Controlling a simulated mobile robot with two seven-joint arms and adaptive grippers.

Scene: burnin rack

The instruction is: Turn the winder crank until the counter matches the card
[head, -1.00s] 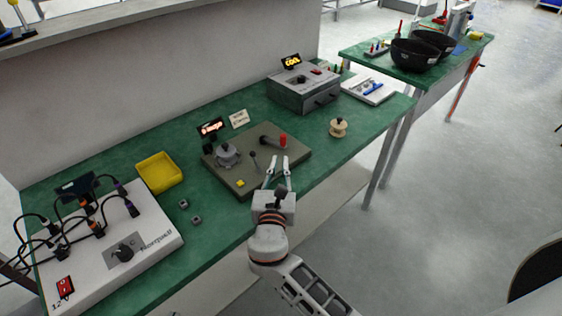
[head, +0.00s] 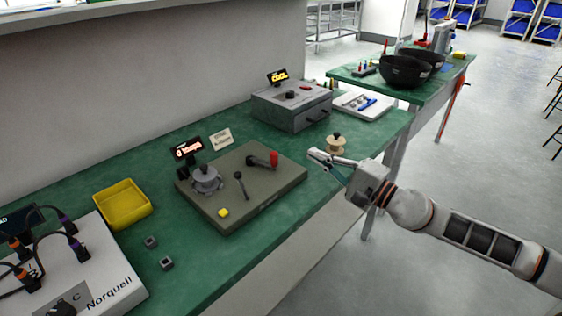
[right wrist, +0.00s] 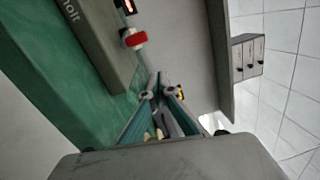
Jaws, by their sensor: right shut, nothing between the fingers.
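The winder is a grey-green board (head: 245,205) on the bench with a grey former (head: 206,181), a crank (head: 258,161) with a red handle (head: 273,160), a black lever (head: 240,185) and a yellow button (head: 223,213). The crank's handle also shows in the right wrist view (right wrist: 134,39). The counter (head: 187,150) has orange text that seems to read 0 loops. The card (head: 220,138) stands beside it; its writing is too small to read. My right gripper (head: 318,155) is shut and empty, right of the board and apart from the crank. My left gripper is out of view.
A wooden spool (head: 336,144) stands just behind my right gripper. A grey box (head: 292,107) with a lit display is at the back. A yellow tray (head: 122,206), two small grey blocks and a white cabled unit (head: 90,270) are at left.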

